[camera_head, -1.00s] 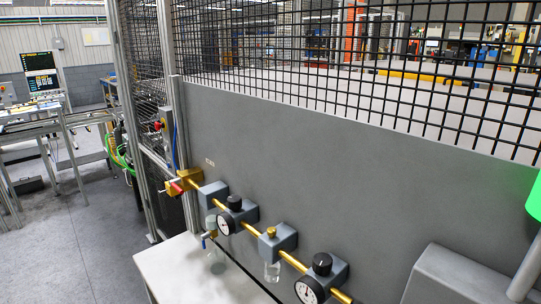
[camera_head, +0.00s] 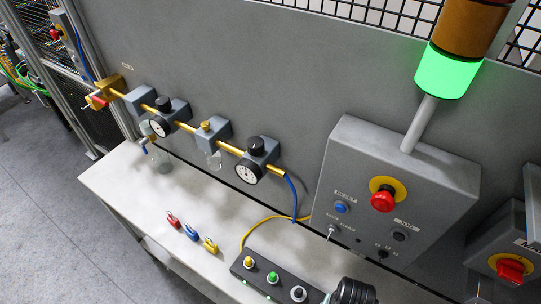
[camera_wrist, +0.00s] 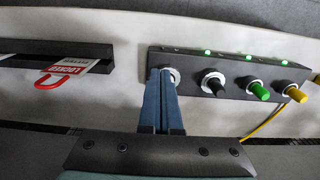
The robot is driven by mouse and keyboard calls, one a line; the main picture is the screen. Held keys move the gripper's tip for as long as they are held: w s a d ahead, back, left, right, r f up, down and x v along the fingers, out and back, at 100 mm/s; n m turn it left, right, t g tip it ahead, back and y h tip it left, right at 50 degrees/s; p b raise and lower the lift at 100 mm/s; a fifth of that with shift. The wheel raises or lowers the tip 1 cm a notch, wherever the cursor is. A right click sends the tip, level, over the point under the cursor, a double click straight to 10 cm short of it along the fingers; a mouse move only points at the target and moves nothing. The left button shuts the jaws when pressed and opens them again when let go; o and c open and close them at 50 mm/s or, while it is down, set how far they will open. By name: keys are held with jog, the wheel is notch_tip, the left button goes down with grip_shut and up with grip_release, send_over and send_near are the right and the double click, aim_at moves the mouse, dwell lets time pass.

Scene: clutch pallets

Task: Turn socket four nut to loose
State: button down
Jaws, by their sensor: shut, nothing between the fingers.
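A dark socket box (camera_head: 268,279) lies on the white bench. In the head view, yellow (camera_head: 248,262), green (camera_head: 272,277) and black (camera_head: 298,293) plugs stand along it from left to right. The wrist view shows the same row reversed, with black (camera_wrist: 212,82), green (camera_wrist: 258,90) and yellow (camera_wrist: 297,93) plugs in pale ring nuts. A fourth pale nut (camera_wrist: 174,75) is at the left end, mostly hidden by my gripper (camera_wrist: 164,72). My fingers are shut with nothing between them, and their tips overlap that nut. I cannot tell whether they touch it.
A red tag reading LOCKED (camera_wrist: 65,70) sits by a dark slot. Red (camera_head: 173,219), blue (camera_head: 190,233) and yellow (camera_head: 210,245) small pieces lie on the bench (camera_head: 120,190). A grey control box (camera_head: 345,165) and a yellow cable (camera_head: 262,222) are nearby.

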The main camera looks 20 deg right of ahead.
jog(key=shift+w+a+r+b, duration=0.3)
jog(key=shift+w+a+b, duration=0.3)
jog(key=shift+a+b, duration=0.15)
notch_tip(320, 180, down, 7)
jog(key=b, duration=0.6)
jog(key=shift+r, duration=0.1)
jog(key=shift+w+d, duration=0.3)
jog(key=shift+d, duration=0.05)
dwell(0.4)
jog(key=shift+d+r+p, duration=0.15)
jog(key=shift+p, duration=0.7)
jog(key=shift+s+a+r+p, duration=0.1)
jog(key=shift+s+a+p, duration=0.2)
jog(key=shift+p, duration=0.2)
notch_tip(320, 180, up, 4)
jog(key=p, duration=0.4)
jog(key=shift+a+r+p, duration=0.1)
jog(key=shift+r+p, duration=0.1)
jog(key=shift+p, duration=0.1)
jog(key=shift+r, duration=0.6)
